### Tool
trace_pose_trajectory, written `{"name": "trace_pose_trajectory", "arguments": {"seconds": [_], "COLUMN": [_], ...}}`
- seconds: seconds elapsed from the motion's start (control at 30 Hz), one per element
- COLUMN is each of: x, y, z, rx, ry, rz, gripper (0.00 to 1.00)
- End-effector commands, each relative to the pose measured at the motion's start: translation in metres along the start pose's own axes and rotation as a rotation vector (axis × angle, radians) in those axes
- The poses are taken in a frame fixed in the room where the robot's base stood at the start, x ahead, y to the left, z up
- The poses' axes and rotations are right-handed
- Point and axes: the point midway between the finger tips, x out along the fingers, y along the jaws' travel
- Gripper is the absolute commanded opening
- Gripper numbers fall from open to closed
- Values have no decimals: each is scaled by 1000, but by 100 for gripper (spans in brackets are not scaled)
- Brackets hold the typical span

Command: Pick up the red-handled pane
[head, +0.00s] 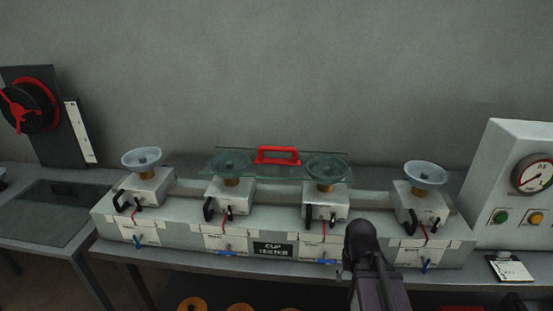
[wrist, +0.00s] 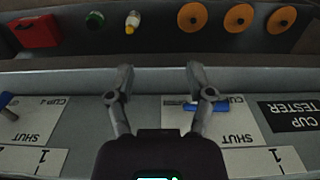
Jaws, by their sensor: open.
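The pane (head: 280,173) is a clear greenish glass sheet with a red handle (head: 277,155) standing on its top. In the head view it lies across the two middle cups of the cup tester (head: 180,225). It does not show in the wrist view. My gripper (wrist: 160,82) is open, with its two fingers spread and nothing between them. In the wrist view it is over the front of the tester, by a blue lever (wrist: 205,107) and SHUT labels. My dark arm rises in front of the tester's right half, away from the pane.
Two uncovered cups (head: 141,158) (head: 425,174) stand at the tester's ends. A gauge panel (head: 515,190) is at the right, a red handwheel (head: 30,105) at the left. Orange discs (wrist: 239,18) and a red box (wrist: 36,31) lie below the tester's front. The wall behind is bare.

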Motion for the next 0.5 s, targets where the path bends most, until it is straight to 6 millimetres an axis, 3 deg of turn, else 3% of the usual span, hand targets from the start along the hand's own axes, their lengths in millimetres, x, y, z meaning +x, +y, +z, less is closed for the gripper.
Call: {"name": "trace_pose_trajectory", "arguments": {"seconds": [0.03, 0.5], "x": [-14, -104], "y": [0, 0], "z": [-1, -8], "rx": [0, 0], "ry": [1, 18], "rz": [0, 0], "gripper": [68, 68]}}
